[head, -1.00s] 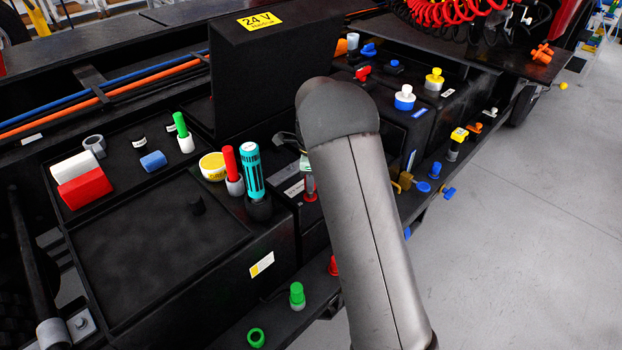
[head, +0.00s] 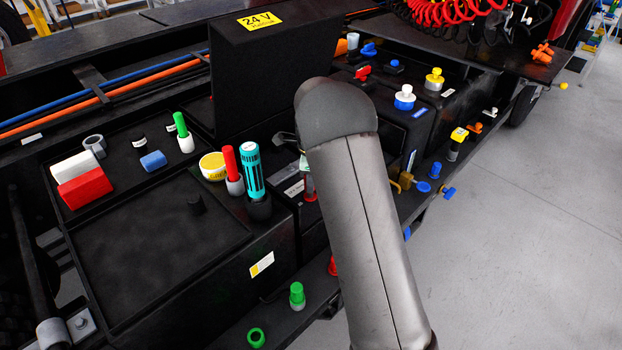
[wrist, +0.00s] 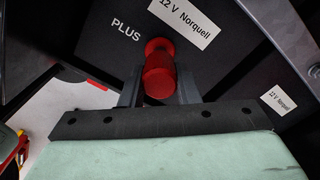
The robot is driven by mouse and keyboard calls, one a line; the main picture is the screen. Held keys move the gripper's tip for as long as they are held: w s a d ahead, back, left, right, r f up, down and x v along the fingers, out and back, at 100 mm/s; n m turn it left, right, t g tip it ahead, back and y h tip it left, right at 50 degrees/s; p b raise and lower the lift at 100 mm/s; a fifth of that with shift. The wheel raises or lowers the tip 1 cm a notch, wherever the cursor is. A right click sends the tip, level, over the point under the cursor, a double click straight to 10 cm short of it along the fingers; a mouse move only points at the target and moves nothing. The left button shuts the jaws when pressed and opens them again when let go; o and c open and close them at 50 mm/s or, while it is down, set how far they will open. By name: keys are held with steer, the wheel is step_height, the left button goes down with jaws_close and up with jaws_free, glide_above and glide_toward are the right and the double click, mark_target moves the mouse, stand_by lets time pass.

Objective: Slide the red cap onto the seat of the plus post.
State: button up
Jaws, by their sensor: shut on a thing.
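The red cap (wrist: 158,80) shows in the wrist view as a rounded red body between the two dark fingers of my gripper (wrist: 159,88). My gripper is shut on it. A rounder red part (wrist: 159,46) shows just beyond the cap, and I cannot tell whether it belongs to the cap. The word PLUS (wrist: 126,30) is printed on the dark surface to the left of the cap. The plus post and its seat cannot be made out, and contact between cap and post cannot be judged. In the head view my arm covers most of the gripper.
White "12 V Norquell" labels (wrist: 184,22) lie near the cap. In the head view, a tall black 24 V box (head: 265,75) stands behind my arm. A teal cylinder (head: 252,170) and a red-topped peg (head: 230,163) stand left of it. The black tray (head: 150,260) has bare room.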

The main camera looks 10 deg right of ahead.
steer(key=shift+f, duration=0.15)
steer(key=shift+f+b, duration=0.95)
steer(key=shift+f, duration=0.55)
steer(key=o, duration=1.1)
steer(key=shift+o, duration=0.2)
step_height(320, 180, up, 17)
steer(key=b, duration=0.1)
steer(key=shift+r, duration=0.2)
